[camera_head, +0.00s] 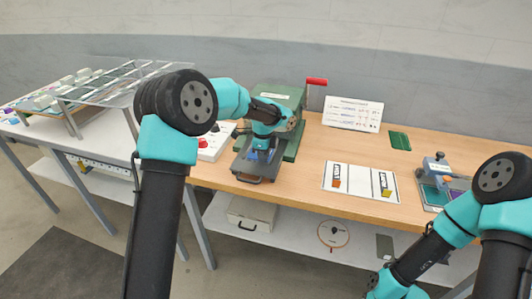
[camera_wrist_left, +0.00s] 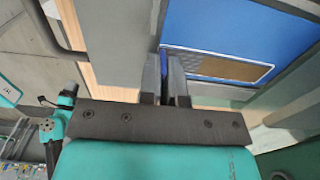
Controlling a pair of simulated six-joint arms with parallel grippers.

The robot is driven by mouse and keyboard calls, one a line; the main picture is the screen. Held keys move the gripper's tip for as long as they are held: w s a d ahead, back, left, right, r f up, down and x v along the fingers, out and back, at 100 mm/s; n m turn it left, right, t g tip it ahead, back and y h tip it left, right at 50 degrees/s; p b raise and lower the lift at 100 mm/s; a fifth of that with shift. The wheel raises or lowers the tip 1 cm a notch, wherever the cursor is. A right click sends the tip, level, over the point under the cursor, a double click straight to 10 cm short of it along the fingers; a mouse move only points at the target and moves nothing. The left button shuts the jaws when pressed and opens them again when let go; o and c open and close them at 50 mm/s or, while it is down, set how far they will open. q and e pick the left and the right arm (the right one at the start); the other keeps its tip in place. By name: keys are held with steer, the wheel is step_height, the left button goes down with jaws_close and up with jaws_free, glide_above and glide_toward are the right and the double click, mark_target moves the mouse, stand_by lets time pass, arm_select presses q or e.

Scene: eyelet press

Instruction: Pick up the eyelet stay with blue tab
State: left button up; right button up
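My left gripper (camera_head: 262,152) reaches down over the front of the green press (camera_head: 290,98), at the dark tray-like part (camera_head: 250,172). In the left wrist view, its two dark fingers (camera_wrist_left: 165,78) stand close together with a narrow gap. A large blue surface (camera_wrist_left: 240,30) with a brown meshed strip lies just beyond them; I cannot tell whether the fingers touch it or hold anything. Small blue patches show by the gripper in the head view. I cannot single out the eyelet stay with blue tab. My right arm runs down to the bottom edge; its gripper is out of view.
A white card (camera_head: 361,181) with an orange and a yellow piece lies on the wooden table. A control box with red and black knobs (camera_head: 203,143) stands left of the press. A small teal-and-grey device (camera_head: 436,178) stands at right.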

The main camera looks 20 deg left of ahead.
arm_select(q)
steer(key=shift+r, duration=0.1)
jaws_close()
steer(key=shift+r, duration=1.25)
steer(key=s+d+r, duration=0.1)
steer(key=s+d, duration=0.1)
steer(key=s, duration=0.5)
steer(key=s+d+r, duration=0.1)
steer(key=s+d, duration=0.1)
steer(key=s, duration=0.6)
steer(key=shift+s+d+r, duration=0.15)
steer(key=shift+s+d, duration=0.05)
